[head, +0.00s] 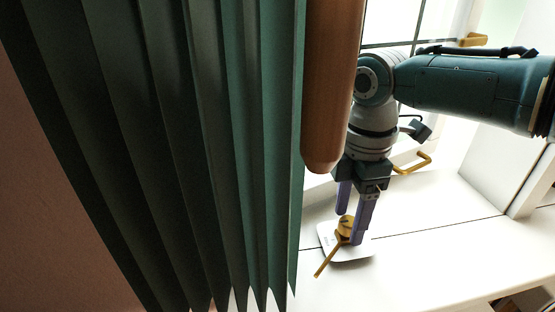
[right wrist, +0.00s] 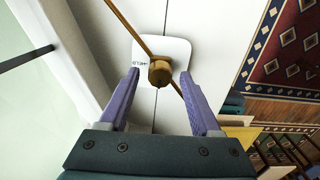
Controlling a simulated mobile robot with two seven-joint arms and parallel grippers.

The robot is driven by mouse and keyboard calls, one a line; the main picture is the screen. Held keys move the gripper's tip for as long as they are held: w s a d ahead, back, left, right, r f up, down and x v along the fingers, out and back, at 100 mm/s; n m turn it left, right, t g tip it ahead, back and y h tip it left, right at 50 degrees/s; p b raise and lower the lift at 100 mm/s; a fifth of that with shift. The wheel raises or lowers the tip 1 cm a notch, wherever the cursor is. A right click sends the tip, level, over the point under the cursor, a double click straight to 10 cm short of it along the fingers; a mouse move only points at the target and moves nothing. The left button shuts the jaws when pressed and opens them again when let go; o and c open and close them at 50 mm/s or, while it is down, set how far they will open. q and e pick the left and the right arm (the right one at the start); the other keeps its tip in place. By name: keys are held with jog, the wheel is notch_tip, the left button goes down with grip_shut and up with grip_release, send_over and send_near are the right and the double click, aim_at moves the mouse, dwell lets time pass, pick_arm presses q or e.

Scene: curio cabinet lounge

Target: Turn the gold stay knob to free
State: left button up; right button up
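The gold stay knob (head: 345,226) sits on a small white plate (head: 329,240) on the white sill, with a thin gold rod running through or under it. In the right wrist view, the knob (right wrist: 160,73) is in the middle, on the white plate (right wrist: 176,48), which bears short dark lettering to the left of the knob. My right gripper (head: 351,226) points down at the knob. Its two purple fingers are apart, one on each side of the knob, and gaps show between fingers and knob in the right wrist view. My left gripper is not in view.
A green pleated curtain (head: 215,140) and a wooden post (head: 333,80) fill the left and middle of the head view. A window with a gold handle (head: 413,164) is behind my right arm. The white sill (head: 440,225) is clear to the right. A patterned rug (right wrist: 285,45) lies below.

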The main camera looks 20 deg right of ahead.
aim_at(349, 221)
jog(key=shift+r+p, duration=0.95)
jog(key=shift+r, duration=4)
